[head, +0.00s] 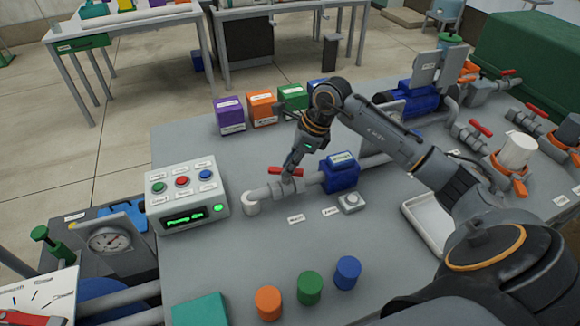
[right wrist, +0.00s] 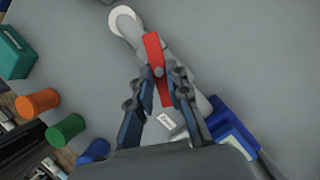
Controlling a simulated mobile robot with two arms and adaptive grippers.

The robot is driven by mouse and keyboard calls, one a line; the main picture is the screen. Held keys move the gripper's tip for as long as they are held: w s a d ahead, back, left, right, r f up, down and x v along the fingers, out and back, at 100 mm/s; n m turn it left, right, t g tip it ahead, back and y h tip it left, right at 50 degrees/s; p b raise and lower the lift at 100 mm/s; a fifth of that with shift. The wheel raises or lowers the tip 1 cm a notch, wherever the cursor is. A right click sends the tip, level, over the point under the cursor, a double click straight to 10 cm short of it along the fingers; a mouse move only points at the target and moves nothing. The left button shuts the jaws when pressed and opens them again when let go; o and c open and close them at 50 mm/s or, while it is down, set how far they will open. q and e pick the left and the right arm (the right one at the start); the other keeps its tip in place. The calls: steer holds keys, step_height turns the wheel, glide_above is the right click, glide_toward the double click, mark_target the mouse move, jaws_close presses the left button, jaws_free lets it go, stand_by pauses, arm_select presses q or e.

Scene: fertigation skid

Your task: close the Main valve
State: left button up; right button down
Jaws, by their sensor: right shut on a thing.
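A valve with a red lever handle (head: 278,171) sits on a grey pipe (head: 310,180) in the middle of the table. In the right wrist view the red handle (right wrist: 153,52) lies at a slant to the pipe (right wrist: 130,30), neither clearly along nor straight across it. My right gripper (head: 289,176) comes down from above onto this handle. In the right wrist view its two fingers (right wrist: 162,78) are on either side of the handle, shut on it. My left gripper is not in view.
A control box (head: 185,195) reading "Pump On" stands left of the valve. A blue block (head: 341,173) is on the pipe to the right. Orange (head: 268,303), green (head: 310,288) and blue (head: 347,272) cylinders stand in front. Other red-handled valves (head: 481,128) are at the right.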

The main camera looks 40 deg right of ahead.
steer(key=m, duration=0.2)
steer(key=m+t+h+b, duration=0.1)
steer(key=shift+s+a+f+m, duration=0.1)
steer(key=shift+s+a+m, duration=0.05)
steer(key=shift+m, duration=0.25)
steer(key=m+h+b, duration=0.1)
steer(key=m+b, duration=0.1)
steer(key=m, duration=0.1)
steer(key=shift+a+m, duration=0.15)
steer(key=shift+m, duration=0.15)
steer(key=m+h+b, duration=0.1)
steer(key=m, duration=0.1)
steer(key=m+h, duration=0.1)
steer(key=m, duration=0.2)
steer(key=shift+a+h+b, duration=0.2)
steer(key=shift+h+b, duration=0.1)
steer(key=shift+b, duration=0.1)
steer(key=shift+m, duration=0.3)
steer(key=c, duration=1.3)
jaws_free()
steer(key=shift+r, duration=0.2)
steer(key=v, duration=1.1)
steer(key=shift+s+r, duration=0.3)
steer(key=shift+s, duration=0.05)
